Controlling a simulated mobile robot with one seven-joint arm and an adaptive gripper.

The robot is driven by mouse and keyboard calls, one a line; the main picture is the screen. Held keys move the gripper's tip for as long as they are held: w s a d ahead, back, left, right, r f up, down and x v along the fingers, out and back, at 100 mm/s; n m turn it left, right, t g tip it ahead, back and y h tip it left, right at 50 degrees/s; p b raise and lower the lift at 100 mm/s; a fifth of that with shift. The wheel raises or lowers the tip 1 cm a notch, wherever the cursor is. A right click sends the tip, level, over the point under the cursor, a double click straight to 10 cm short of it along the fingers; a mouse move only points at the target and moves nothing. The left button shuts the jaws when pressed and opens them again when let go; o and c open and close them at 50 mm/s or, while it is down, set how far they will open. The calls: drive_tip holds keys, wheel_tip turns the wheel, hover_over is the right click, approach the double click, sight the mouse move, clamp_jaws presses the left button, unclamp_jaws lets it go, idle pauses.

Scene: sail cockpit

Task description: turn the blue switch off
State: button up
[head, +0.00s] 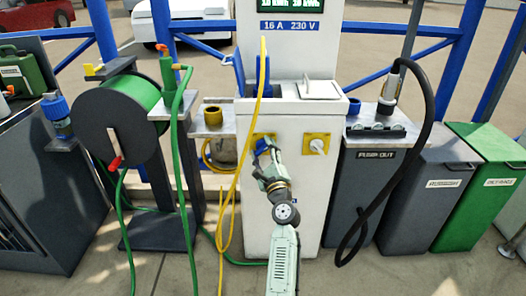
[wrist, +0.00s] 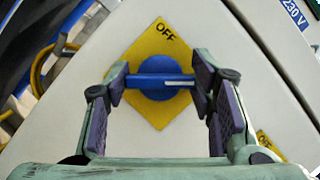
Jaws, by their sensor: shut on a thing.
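The blue switch (wrist: 158,84) is a round knob with a bar handle across it, on a yellow plate (wrist: 160,112) on the white pedestal. The bar lies level across the wrist view. The black word OFF stands near the plate's top corner there, tilted. My gripper (wrist: 160,83) is shut on the switch, one finger at each end of the bar.
A second yellow plate with a white knob (head: 317,145) is right of the switch. A yellow hose (head: 239,175) hangs just left of my gripper. A green hose reel (head: 124,115) stands left. A black hose (head: 375,215) and bins (head: 430,190) stand right.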

drive_tip(key=shift+n, duration=0.4)
drive_tip(key=n+g, duration=0.1)
drive_tip(key=n, duration=0.1)
drive_tip(key=n+g+y+p, duration=0.1)
drive_tip(key=n, duration=0.1)
drive_tip(key=shift+r+n, duration=0.2)
drive_tip(key=shift+n, duration=0.1)
drive_tip(key=n+g+p, duration=0.1)
drive_tip(key=n+p, duration=0.1)
drive_tip(key=n, duration=0.2)
drive_tip(key=shift+g, duration=0.4)
drive_tip(key=n+g+h+p, duration=0.1)
drive_tip(key=n+p, duration=0.1)
drive_tip(key=n, duration=0.2)
drive_tip(key=shift+p, duration=0.4)
drive_tip(key=n+g+h+p, duration=0.1)
drive_tip(key=n+p, duration=0.1)
drive_tip(key=n, duration=0.1)
drive_tip(key=shift+f+n+h, duration=0.1)
drive_tip(key=shift+n+h, duration=0.3)
drive_tip(key=o, duration=1.2)
drive_tip(key=shift+f, duration=0.1)
drive_tip(key=shift+c, duration=0.2)
